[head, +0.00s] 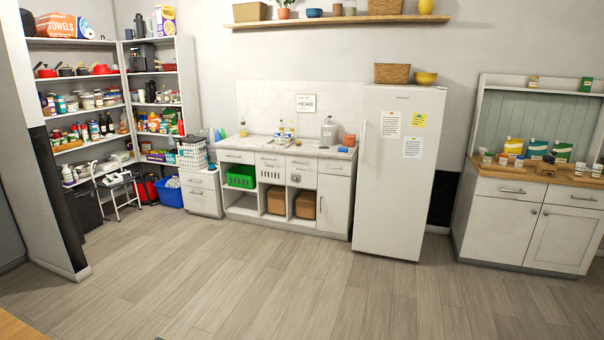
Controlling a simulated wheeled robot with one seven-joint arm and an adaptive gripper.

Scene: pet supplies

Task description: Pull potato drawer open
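Several closed drawers show, and I cannot tell which one is the potato drawer. The white counter unit (297,149) at the back wall has a row of drawers under its top, with a left drawer (237,157) and a right drawer (335,168). A slotted front (271,175) sits below the middle of that row. A small white drawer cabinet (202,197) stands at the unit's left. The hutch on the right has two drawers, a left one (511,189) and a right one (574,196). All look shut. My gripper is not in view.
A white fridge (398,190) stands right of the counter unit. A step stool (122,192) and blue bin (169,193) stand before the pantry shelves. The wooden floor (270,280) ahead is clear.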

